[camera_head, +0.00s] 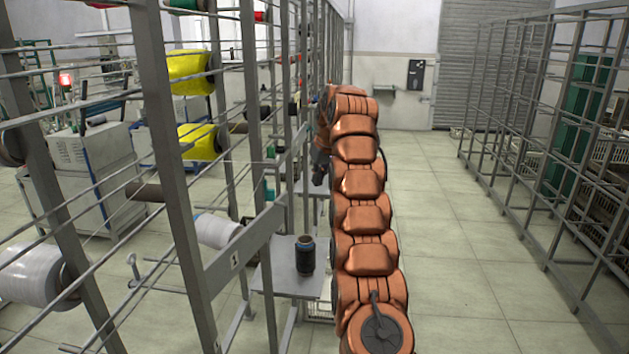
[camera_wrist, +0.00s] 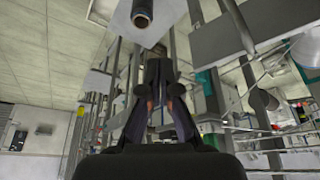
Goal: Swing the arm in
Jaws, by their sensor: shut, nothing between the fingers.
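My orange arm (camera_head: 362,215) is stretched forward in the head view, beside the creel rack (camera_head: 175,140). My gripper (camera_head: 320,178) hangs at its far end, small and dark, close to the rack posts. In the wrist view my gripper (camera_wrist: 156,55) is shut and empty, its fingers meeting near the middle. A dark bobbin (camera_head: 305,256) stands upright on a grey shelf plate (camera_head: 276,283) of the rack, apart from my gripper. It looks like the dark bobbin at the top of the wrist view (camera_wrist: 142,17).
Yellow bobbins (camera_head: 190,73) and a white bobbin (camera_head: 35,277) sit on the rack's rods at left. A winding machine (camera_head: 95,165) stands behind them. An open aisle (camera_head: 450,240) runs right of my arm, with a metal frame rack (camera_head: 515,190) beyond it.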

